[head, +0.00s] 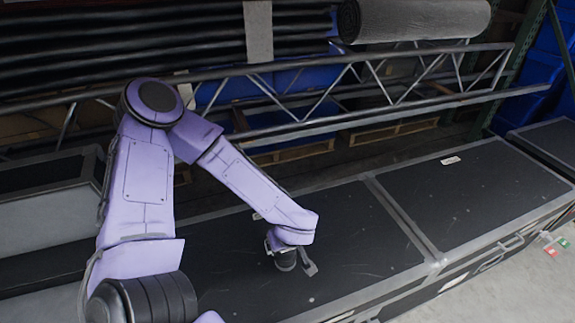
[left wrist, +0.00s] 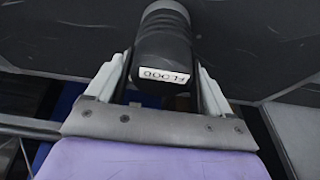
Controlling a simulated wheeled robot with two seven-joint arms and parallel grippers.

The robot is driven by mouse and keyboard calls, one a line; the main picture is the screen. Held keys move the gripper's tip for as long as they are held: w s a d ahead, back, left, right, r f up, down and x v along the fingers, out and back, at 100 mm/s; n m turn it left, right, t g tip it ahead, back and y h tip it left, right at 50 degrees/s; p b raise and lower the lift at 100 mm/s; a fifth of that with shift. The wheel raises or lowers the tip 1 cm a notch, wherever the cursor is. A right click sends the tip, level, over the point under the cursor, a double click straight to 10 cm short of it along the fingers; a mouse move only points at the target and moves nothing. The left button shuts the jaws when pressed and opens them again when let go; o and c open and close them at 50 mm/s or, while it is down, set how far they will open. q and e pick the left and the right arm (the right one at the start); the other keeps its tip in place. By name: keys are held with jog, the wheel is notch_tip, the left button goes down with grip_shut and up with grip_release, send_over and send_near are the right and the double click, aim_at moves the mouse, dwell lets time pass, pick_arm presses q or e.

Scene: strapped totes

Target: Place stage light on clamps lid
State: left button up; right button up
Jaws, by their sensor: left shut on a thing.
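A black cylindrical stage light (left wrist: 165,40) with a white label reading FLOOD fills the top middle of the left wrist view. My left gripper (left wrist: 165,82) has a finger on each side of it and is shut on it. In the head view the light (head: 286,262) shows as a small dark cylinder under my left gripper (head: 290,252), over the near black case lid (head: 345,230). I cannot tell whether it touches the lid. No lid is visibly marked as the clamps lid. My right gripper is in neither view.
A second black case lid (head: 470,190) adjoins on the right. A metal truss (head: 400,100) and a rolled grey mat (head: 420,18) lie behind, with wooden pallets (head: 390,130) below. Small red and green items (head: 555,245) lie on the floor at right. Both lids have bare room.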

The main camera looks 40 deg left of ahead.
pick_arm(q)
jog(key=shift+w+a+f, duration=0.1)
jog(key=shift+w+f, duration=0.3)
jog(key=shift+f, duration=0.05)
jog(key=shift+w+f+b, duration=0.2)
jog(key=shift+f, duration=0.75)
jog(key=shift+w+f+b, duration=0.15)
jog(key=shift+f+b, duration=0.05)
jog(key=shift+f, duration=0.7)
jog(key=shift+s+f, duration=0.1)
jog(key=shift+f, duration=0.05)
jog(key=o, duration=1.4)
jog(key=shift+o, duration=0.2)
jog(key=p+v, duration=0.2)
jog(key=v, duration=1)
